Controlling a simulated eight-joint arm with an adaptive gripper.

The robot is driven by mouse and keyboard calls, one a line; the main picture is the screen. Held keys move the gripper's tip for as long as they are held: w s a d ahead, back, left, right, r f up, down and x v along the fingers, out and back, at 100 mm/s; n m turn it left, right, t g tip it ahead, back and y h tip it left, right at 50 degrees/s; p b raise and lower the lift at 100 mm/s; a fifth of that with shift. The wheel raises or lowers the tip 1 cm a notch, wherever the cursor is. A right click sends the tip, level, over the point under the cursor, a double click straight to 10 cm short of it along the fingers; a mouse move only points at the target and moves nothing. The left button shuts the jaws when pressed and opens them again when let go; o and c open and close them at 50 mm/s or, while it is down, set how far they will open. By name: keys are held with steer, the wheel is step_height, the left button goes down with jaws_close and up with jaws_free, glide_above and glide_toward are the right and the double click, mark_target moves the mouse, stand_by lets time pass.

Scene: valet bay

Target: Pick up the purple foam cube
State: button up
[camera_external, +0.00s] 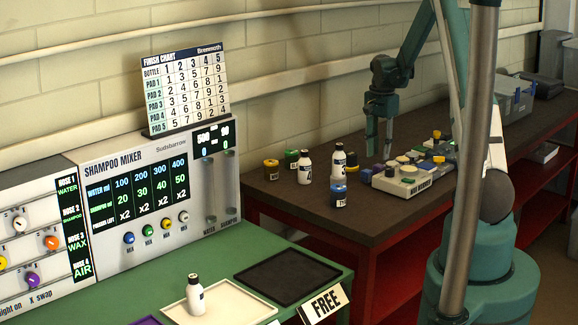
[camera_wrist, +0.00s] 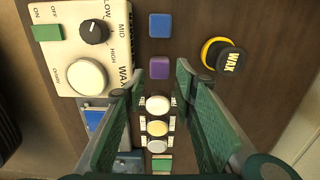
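The purple foam cube (camera_wrist: 160,68) shows in the wrist view between the tips of my gripper (camera_wrist: 158,80). My gripper is open, with its green fingers apart on either side and nothing seen held. The cube seems to lie below the fingertips; I cannot tell the exact height gap.
A blue cube (camera_wrist: 160,25) lies beyond the purple one. Round pads (camera_wrist: 157,128) sit in a row between the fingers. White bottles (camera_external: 338,162) stand on the bench.

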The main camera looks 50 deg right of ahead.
mark_target(379, 165)
steer(key=shift+f, duration=0.65)
steer(key=shift+f, duration=0.1)
steer(key=shift+f, duration=2.5)
steer(key=shift+c, duration=0.5)
steer(key=c, duration=0.4)
steer(key=shift+o, duration=0.2)
steer(key=shift+r, duration=0.1)
steer(key=shift+r, duration=4.95)
